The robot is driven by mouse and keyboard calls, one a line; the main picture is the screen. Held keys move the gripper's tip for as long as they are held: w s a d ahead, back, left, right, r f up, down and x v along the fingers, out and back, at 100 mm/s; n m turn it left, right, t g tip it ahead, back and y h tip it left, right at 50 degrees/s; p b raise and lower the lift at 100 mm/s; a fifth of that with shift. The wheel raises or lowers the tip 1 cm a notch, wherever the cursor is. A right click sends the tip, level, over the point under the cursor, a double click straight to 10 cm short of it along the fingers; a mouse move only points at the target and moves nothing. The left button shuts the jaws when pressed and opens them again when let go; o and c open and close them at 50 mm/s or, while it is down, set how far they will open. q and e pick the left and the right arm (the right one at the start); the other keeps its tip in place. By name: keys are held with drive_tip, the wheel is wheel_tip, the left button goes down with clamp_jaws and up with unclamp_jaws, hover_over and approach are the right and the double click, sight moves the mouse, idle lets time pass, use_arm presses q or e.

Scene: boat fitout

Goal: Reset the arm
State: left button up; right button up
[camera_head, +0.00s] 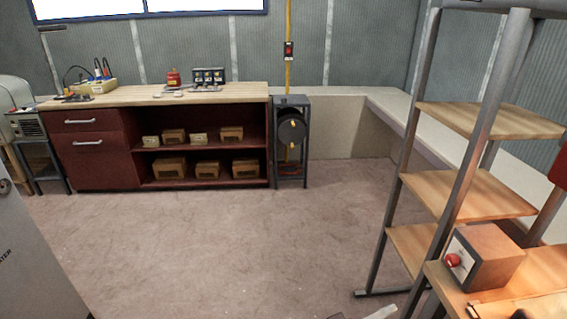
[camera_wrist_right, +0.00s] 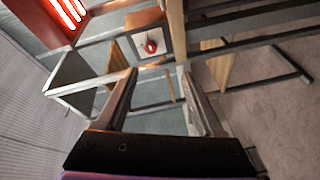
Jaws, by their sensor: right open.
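My right gripper (camera_wrist_right: 157,72) is open in the right wrist view, with its two fingers apart and nothing between them. In the head view only a small part of it (camera_head: 378,313) shows at the bottom edge, left of the wooden shelf rack, and most of it is cut off. My right arm is mostly outside the head view. My left gripper is not in view.
A metal-framed rack with wooden shelves (camera_head: 470,195) stands close at the right. A box with a red button (camera_head: 487,256) sits on its near wooden surface. A dark red workbench (camera_head: 95,160) with small boxes stands at the back left. The middle floor (camera_head: 230,240) is clear.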

drive_tip(key=s+d+f+g+y, duration=0.4)
drive_tip(key=s+d+f+y, duration=0.1)
drive_tip(key=s+f+y, duration=0.3)
drive_tip(key=s+a+f+m+t+y, duration=0.1)
drive_tip(key=s+a+y, duration=0.6)
drive_tip(key=s+y, duration=0.15)
use_arm(q)
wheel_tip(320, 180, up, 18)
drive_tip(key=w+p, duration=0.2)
drive_tip(key=p, duration=1.3)
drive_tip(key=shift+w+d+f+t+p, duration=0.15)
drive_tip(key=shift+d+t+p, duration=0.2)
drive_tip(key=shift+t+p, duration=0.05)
use_arm(e)
wheel_tip(320, 180, up, 18)
drive_tip(key=w+t, duration=0.1)
drive_tip(key=shift+w+a+f, duration=0.2)
drive_tip(key=shift+w, duration=0.15)
drive_tip(key=shift+s+h, duration=0.1)
drive_tip(key=shift+h, duration=0.15)
